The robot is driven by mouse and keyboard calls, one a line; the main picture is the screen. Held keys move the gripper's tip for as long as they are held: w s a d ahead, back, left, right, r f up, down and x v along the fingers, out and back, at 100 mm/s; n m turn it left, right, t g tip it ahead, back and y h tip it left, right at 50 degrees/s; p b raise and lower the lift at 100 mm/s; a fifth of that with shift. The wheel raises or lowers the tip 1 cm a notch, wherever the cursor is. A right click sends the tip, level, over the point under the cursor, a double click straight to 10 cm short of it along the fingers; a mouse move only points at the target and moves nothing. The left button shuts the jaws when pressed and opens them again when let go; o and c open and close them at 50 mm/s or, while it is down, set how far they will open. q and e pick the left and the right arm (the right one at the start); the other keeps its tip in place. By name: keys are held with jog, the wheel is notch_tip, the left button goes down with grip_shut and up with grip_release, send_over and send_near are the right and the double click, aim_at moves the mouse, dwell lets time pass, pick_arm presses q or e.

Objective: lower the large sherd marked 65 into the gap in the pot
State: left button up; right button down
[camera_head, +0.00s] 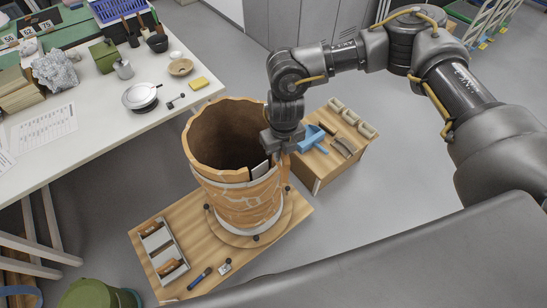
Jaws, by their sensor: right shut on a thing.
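The large orange-brown pot (232,193) stands upright on a round wooden turntable (216,232). It is open at the top, with a jagged rim and pale crack lines on its front. My right gripper (268,155) is at the pot's right rim, pointing down and shut on a sherd (268,180). The sherd is largely hidden by the gripper and blends with the pot wall, with a pale grey patch beside it. I cannot read the number 65 or tell whether the sherd touches the gap's edges. My left gripper is not in view.
A small wooden table (318,172) with a blue holder (313,138) and tools stands close right of the pot. A tray (160,250) and a blue-handled tool (199,279) lie on the board in front. A white worktable (95,120) with dishes is at left.

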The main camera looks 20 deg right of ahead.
jog(key=a+f+m, duration=0.1)
jog(key=m, duration=0.3)
jog(key=f+m+p, duration=0.1)
jog(key=m, duration=0.4)
jog(key=a+f+m+p, duration=0.1)
jog(key=m, duration=0.4)
jog(key=shift+s+a+f, duration=0.1)
jog(key=shift+a+f, duration=0.2)
jog(key=shift+f, duration=0.1)
